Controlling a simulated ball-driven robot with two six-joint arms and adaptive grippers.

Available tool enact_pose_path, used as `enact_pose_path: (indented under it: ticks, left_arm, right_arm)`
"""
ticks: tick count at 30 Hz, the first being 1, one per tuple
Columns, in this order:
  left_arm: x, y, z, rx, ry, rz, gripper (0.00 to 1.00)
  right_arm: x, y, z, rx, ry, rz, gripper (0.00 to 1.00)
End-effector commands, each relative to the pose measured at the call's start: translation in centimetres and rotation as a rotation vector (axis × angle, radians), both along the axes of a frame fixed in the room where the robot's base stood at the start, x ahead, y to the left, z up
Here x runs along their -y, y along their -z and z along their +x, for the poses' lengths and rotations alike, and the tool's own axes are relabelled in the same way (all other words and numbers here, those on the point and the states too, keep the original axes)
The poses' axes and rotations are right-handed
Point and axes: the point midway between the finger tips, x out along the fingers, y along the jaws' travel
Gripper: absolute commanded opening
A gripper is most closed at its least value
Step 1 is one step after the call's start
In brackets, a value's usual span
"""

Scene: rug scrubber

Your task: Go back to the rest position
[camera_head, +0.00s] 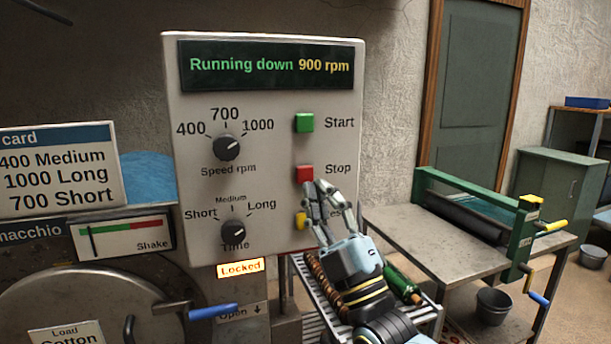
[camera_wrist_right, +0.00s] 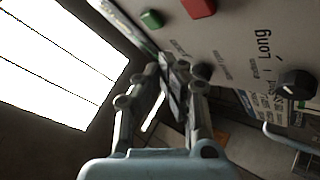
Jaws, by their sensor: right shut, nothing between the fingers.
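My right gripper (camera_head: 322,190) is shut and empty, in front of the control panel (camera_head: 265,190) just below the red Stop button (camera_head: 304,174). It also shows in the right wrist view (camera_wrist_right: 176,66), with its fingertips together. A yellow button (camera_head: 300,220) sits beside the fingers, its label partly hidden behind them. I cannot tell whether the fingers touch the panel. The display (camera_head: 268,66) reads "Running down 900 rpm". The "Locked" sign (camera_head: 240,267) is lit. My left gripper is not in view.
A card (camera_head: 60,170) and a shake gauge (camera_head: 122,236) stand left of the panel. A blue-gripped handle (camera_head: 213,312) juts out below. On the right are a metal table (camera_head: 440,240) with a green-framed roller, and a bucket (camera_head: 493,305). A green bottle (camera_head: 400,282) lies near my right arm.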

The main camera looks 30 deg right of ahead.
Motion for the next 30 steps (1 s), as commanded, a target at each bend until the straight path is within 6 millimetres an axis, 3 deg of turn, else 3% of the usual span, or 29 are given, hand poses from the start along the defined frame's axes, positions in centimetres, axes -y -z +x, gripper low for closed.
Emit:
enact_pose_path:
  ticks: [13, 17, 20, 25, 30]
  left_arm:
    - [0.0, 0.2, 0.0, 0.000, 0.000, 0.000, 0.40]
    - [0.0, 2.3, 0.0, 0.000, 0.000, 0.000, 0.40]
    - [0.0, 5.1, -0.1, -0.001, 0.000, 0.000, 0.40]
    - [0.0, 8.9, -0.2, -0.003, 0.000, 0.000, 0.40]
    - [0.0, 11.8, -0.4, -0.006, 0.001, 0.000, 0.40]
  right_arm:
    - [0.0, 0.2, 0.0, -0.001, 0.000, 0.000, 0.00]
    - [0.0, 3.3, -0.4, -0.020, 0.000, 0.002, 0.00]
    - [0.1, 9.9, -0.5, -0.104, 0.008, 0.003, 0.00]
    - [0.4, 24.0, -0.7, -0.376, -0.009, 0.035, 0.00]
    - [0.6, 38.1, -3.0, -0.677, -0.045, 0.129, 0.00]
